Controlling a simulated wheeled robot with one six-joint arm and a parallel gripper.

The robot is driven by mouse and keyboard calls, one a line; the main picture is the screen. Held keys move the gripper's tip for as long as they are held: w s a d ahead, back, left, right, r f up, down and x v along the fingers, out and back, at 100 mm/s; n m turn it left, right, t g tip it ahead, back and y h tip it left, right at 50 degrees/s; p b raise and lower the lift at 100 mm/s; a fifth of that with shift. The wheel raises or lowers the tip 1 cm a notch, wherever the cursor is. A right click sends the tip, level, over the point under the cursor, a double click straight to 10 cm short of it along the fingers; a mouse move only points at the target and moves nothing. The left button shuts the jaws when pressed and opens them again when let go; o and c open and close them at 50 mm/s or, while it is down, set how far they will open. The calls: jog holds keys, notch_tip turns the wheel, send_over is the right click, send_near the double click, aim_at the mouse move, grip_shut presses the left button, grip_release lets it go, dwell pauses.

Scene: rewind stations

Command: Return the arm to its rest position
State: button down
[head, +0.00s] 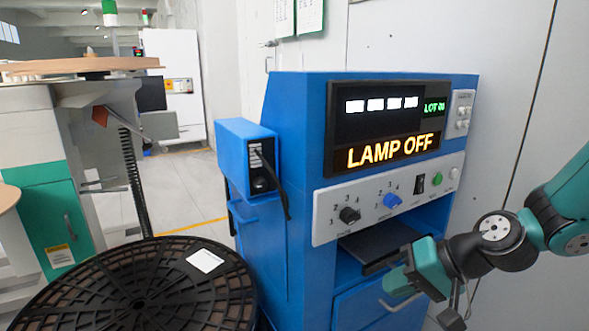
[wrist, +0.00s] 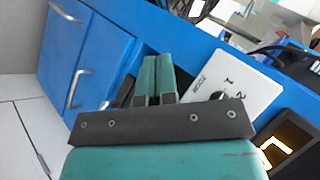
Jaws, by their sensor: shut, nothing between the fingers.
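My gripper (head: 396,282) is at the lower right in the head view, in front of the blue station cabinet (head: 290,245). Its two teal fingers (wrist: 157,62) lie side by side, shut and empty, in the wrist view. My arm reaches in from the right edge, bent at the wrist. The gripper is beside the dark slot below the white knob panel (head: 365,215). I cannot tell whether it touches the cabinet. The display (head: 395,115) above reads LAMP OFF in orange, with LOT 01 in green.
A large black slotted reel (head: 130,295) with a white label lies at the lower left. A blue scanner box (head: 245,160) with a cable hangs on the cabinet's left side. A handled drawer (head: 375,305) is below the gripper. A grey wall (head: 520,60) stands behind.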

jog(key=s+a+r+n+g+h, duration=0.15)
jog(key=s+r+n, duration=0.3)
jog(key=s, duration=0.45)
jog(key=s+a+r+n+g+h, duration=0.1)
jog(key=s+r+n+g+h, duration=0.3)
jog(key=s, duration=0.6)
notch_tip(320, 180, up, 25)
jog(key=t+y+p, duration=0.1)
jog(key=p, duration=2.2)
jog(key=shift+w+f, duration=0.2)
jog(key=shift+w, duration=0.05)
jog(key=shift+a+t, duration=0.1)
jog(key=shift+t, duration=0.15)
